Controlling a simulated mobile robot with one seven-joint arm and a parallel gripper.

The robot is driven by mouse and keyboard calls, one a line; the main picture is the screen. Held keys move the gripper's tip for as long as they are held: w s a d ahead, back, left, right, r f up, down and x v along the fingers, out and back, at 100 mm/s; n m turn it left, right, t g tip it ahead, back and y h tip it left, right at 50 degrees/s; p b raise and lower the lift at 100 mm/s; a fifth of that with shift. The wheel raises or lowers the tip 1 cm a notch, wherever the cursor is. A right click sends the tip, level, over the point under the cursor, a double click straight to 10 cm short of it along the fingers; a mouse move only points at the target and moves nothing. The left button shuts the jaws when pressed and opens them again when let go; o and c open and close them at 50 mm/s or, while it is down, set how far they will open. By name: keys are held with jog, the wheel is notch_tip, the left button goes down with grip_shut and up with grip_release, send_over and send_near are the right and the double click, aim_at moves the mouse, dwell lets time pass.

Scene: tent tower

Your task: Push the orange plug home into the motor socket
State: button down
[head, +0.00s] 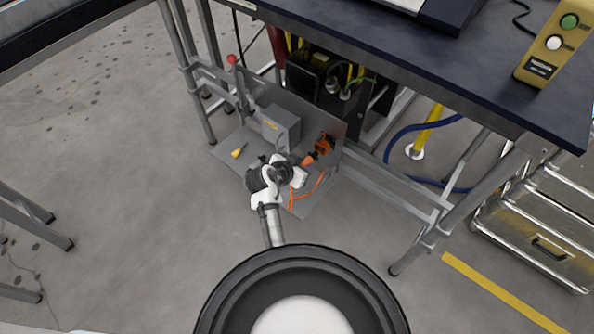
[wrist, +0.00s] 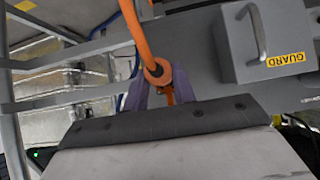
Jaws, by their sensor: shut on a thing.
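The orange plug (wrist: 157,71) with its orange cable (wrist: 133,25) sits between the two purplish fingers of my gripper (wrist: 160,88) in the wrist view. My gripper is shut on it. In the head view the plug (head: 309,160) shows as a small orange cone just ahead of my gripper (head: 301,170). An orange and dark fitting, seemingly the motor socket (head: 325,145), stands directly beyond it on the grey panel. I cannot tell whether the plug tip is inside the socket. The socket mouth is hidden in the wrist view.
A grey guard box (head: 282,127) with a handle stands left of the socket. A red-knobbed lever (head: 232,60) rises farther left. A yellow object (head: 238,152) lies on the base plate. The dark-topped table (head: 400,50) overhangs behind. Floor to the left is open.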

aim_at(311, 156)
jog(key=shift+w+d, duration=0.45)
jog(key=shift+w, duration=0.2)
jog(key=shift+w+d+b, duration=0.3)
jog(key=shift+w+d, duration=0.5)
jog(key=shift+w, duration=0.35)
dwell(1.3)
jog(key=c, duration=1.1)
grip_release()
jog(key=shift+o, duration=0.2)
jog(key=v, duration=1.4)
jog(key=shift+d, duration=0.1)
